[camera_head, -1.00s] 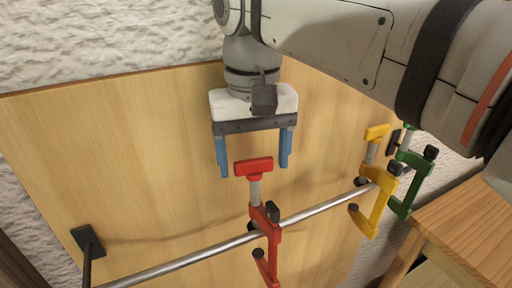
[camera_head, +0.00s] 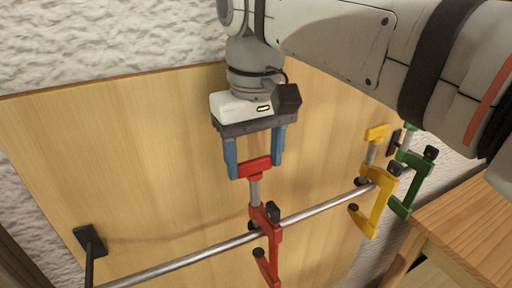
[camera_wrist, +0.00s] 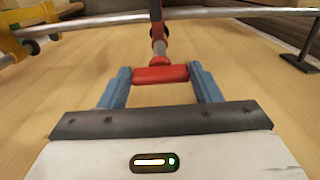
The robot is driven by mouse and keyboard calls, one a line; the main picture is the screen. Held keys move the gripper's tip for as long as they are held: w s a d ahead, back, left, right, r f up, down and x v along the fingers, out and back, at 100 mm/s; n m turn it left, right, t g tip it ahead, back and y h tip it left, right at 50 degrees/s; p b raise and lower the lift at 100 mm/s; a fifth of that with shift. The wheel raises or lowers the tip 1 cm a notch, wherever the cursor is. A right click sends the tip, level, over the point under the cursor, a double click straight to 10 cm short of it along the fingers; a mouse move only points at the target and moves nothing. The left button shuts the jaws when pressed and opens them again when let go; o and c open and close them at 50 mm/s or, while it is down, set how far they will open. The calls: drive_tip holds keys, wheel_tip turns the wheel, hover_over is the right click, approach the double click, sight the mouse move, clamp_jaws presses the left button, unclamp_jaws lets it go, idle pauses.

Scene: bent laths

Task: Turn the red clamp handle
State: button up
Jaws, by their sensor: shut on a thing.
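The red clamp (camera_head: 267,220) hangs on the metal rail, with its red T-shaped handle (camera_head: 254,168) at the top of a grey spindle. My gripper (camera_head: 255,168) comes down from above with its blue fingers on either side of the handle, shut on it. In the wrist view the red handle (camera_wrist: 160,75) lies between the two blue fingertips (camera_wrist: 161,76), its ends at or very near the fingers.
A metal rail (camera_head: 180,264) runs across a wooden board (camera_head: 150,150). A yellow clamp (camera_head: 378,190) and a green clamp (camera_head: 412,180) hang close together to the right. A wooden table (camera_head: 465,235) stands at the lower right.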

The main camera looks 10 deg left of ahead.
sight(254, 161)
drive_tip(key=shift+f, duration=0.1)
drive_tip(key=o, duration=1)
wheel_tip(254, 161, up, 8)
drive_tip(key=shift+f, duration=0.1)
